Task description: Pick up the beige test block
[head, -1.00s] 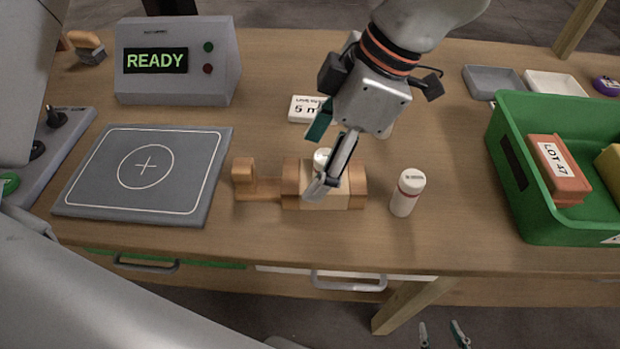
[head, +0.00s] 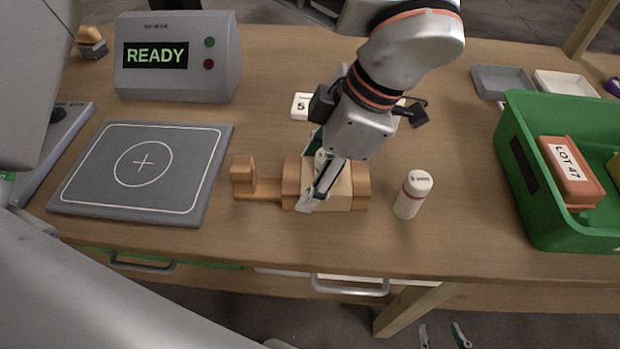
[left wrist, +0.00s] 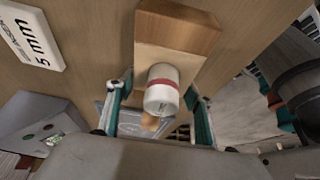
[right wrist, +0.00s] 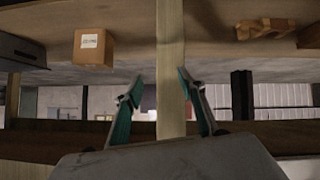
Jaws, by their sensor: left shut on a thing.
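The beige test block (head: 341,188) lies on the table between brown wooden end pieces, with a stalk and knob (head: 243,170) at its left. In the left wrist view its pale top (left wrist: 168,45) and one brown end show. My left gripper (head: 318,178) reaches down over it and is shut across it, one finger at the front face and the other mostly hidden behind. A white bottle with a red band (left wrist: 162,90) stands on the block between the fingers, not visibly touching them. My right gripper (right wrist: 165,105) is open and empty, low in front of the table.
A second red-banded white bottle (head: 412,194) stands close to the block's right. A grey pad with a circle and cross (head: 205,190) lies left, below the READY box (head: 220,60). A green bin (head: 540,235) is at right. A "5 mm" plate (left wrist: 30,35) lies behind the block.

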